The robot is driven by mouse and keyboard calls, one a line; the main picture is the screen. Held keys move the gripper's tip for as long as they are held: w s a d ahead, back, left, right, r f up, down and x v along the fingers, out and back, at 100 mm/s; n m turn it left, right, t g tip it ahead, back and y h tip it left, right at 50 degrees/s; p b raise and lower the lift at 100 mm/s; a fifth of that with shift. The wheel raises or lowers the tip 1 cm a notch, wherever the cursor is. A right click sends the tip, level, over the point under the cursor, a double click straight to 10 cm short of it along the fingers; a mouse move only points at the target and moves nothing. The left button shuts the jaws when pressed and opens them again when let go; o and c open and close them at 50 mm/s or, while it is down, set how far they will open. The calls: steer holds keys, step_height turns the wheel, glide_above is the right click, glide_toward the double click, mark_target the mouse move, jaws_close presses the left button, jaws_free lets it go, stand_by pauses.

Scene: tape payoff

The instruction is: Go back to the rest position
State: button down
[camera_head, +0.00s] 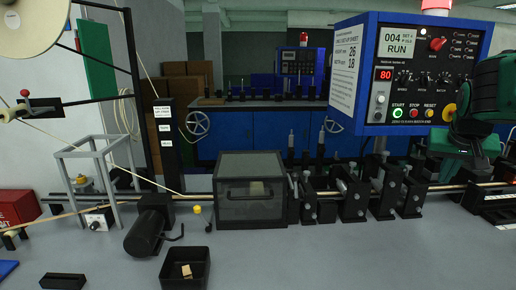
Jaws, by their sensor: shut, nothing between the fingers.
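My arm, dark green and black, comes in from the right edge. My gripper (462,172) is low beside the control box, above the right end of the machine line. Its fingers are dark and hard to make out against the black machine parts; it is shut and holds nothing. The control box (412,75) is blue with a black panel, reading RUN and a red 80. It stands left of my arm, and my arm covers its lower right corner.
A clear-sided dark box (250,207) and several black stands (353,198) line the rail. A black tray (185,269) with a small tan piece sits in front, near a black motor (149,231). A grey frame (93,150) and red box (18,208) are left.

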steer(key=s+a+f+g+y, duration=0.1)
steer(key=s+a+f+g, duration=0.1)
steer(key=s+f, duration=0.3)
steer(key=s+a+f+g+y, duration=0.1)
steer(key=s+f, duration=0.4)
steer(key=s, duration=0.8)
steer(key=s+a+f+g+y, duration=0.2)
steer(key=s+a+f, duration=0.3)
steer(key=s, duration=0.4)
steer(key=shift+s+g, duration=0.4)
steer(key=shift+w+f, duration=0.25)
steer(key=shift+w, duration=0.4)
